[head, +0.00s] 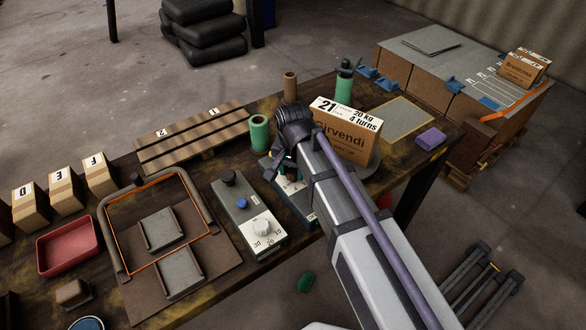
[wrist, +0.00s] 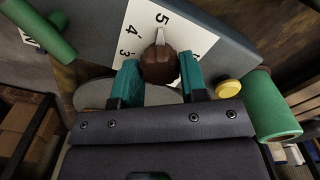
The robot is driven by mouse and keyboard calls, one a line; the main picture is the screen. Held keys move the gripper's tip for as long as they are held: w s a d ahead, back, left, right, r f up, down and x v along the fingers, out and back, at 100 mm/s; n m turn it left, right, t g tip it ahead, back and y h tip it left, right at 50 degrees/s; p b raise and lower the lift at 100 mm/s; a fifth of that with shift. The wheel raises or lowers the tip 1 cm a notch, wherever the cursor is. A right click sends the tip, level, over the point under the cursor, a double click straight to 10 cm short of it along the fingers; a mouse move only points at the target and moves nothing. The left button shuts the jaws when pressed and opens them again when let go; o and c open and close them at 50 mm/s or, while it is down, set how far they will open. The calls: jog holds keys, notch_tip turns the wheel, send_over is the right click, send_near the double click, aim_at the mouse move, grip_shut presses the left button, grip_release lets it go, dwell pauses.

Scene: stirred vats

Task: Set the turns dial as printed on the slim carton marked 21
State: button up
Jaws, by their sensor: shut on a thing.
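The carton marked 21 (head: 345,132) stands on the bench in the head view. Its top reads 20 kg and 4 turns, and its front reads Girvendi. In the wrist view, the brown dial knob (wrist: 160,66) sits on a white scale plate (wrist: 137,22) with 5, 4 and 3 readable. Its pale pointer points up, near the 5. The teal fingers of my gripper (wrist: 160,82) are shut on the knob, one on each side. In the head view, my gripper (head: 287,178) is over the dial box, and my arm hides most of that box.
A yellow button (wrist: 235,92) and a green cylinder (wrist: 272,108) are right of the knob. Another control box (head: 248,215) has a white dial marked 10, 20 and 30. An orange-edged tray frame (head: 190,190) lies left. A purple block (head: 431,138) is right.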

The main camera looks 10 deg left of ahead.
jog(key=n, duration=0.3)
jog(key=shift+n, duration=2.7)
jog(key=o, duration=0.9)
